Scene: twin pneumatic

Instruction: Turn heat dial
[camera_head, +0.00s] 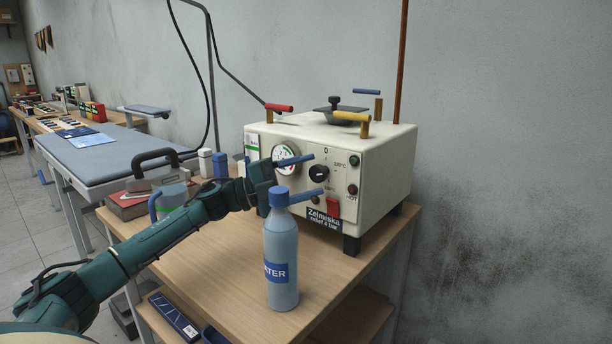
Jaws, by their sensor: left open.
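The heat dial (319,173) is a black round knob with a pale pointer mark on the front panel of the cream steam generator (376,165). A "0" is printed above it and "120°C" to its upper right. My left gripper (317,173) comes in from the left. Its two blue fingers are open and apart, one above and one below the dial in the picture. Nothing is between them that I can see as held, and I cannot tell whether they touch the dial. My right gripper is not in view.
A blue water bottle (281,262) stands on the wooden table (225,270) in front of my left gripper. A pressure gauge (285,158) and a red switch (334,207) flank the dial.

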